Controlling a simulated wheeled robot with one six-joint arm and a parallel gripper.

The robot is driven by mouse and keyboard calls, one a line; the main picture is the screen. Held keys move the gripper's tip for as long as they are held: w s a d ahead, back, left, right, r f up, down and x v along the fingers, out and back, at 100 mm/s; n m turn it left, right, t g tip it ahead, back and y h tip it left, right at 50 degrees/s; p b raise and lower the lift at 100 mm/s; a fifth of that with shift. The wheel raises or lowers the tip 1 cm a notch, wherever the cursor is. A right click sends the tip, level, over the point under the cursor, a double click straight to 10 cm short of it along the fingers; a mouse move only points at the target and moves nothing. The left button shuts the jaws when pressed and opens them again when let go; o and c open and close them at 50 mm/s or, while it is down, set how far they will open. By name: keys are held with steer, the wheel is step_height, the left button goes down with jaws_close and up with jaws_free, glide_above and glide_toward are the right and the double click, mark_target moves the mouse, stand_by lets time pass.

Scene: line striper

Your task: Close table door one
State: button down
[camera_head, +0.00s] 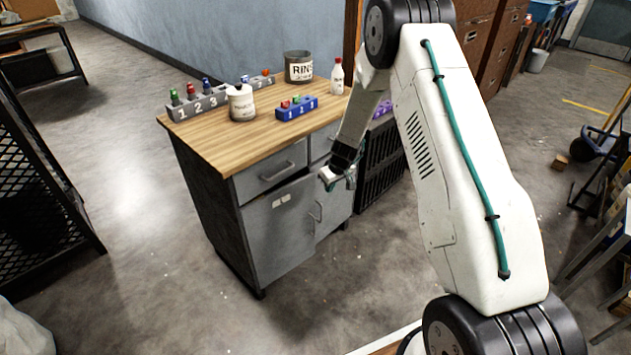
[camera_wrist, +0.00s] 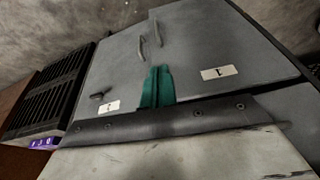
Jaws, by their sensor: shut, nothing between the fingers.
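The wood-topped table cabinet (camera_head: 225,150) has grey doors below its drawers. Table door one (camera_head: 275,235) is the left door, with a pale label and a bar handle on its right side. It looks slightly ajar, with a dark gap along its top; how far is hard to tell. In the wrist view, door one (camera_wrist: 235,45) bears a "1" label, and its edge looks offset from the neighbouring door (camera_wrist: 115,70). My gripper (camera_head: 349,181) is in front of the cabinet's right half. Its green fingers (camera_wrist: 157,88) are shut and empty; contact with a door cannot be told.
On the tabletop stand a numbered grey block (camera_head: 198,106), a white tub (camera_head: 241,103), a blue block (camera_head: 296,108), a round can (camera_head: 298,67) and a bottle (camera_head: 337,77). A black crate (camera_head: 380,165) stands right of the cabinet. The floor in front is clear.

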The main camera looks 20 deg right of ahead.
steer(key=s+d+f+n+h, duration=0.3)
steer(key=s+d+f, duration=0.1)
steer(key=d+f, duration=0.6)
steer(key=n+t+y, duration=0.7)
steer(key=n+t, duration=0.7)
steer(key=n, duration=0.1)
glide_toward(310, 178)
steer(key=x, duration=0.7)
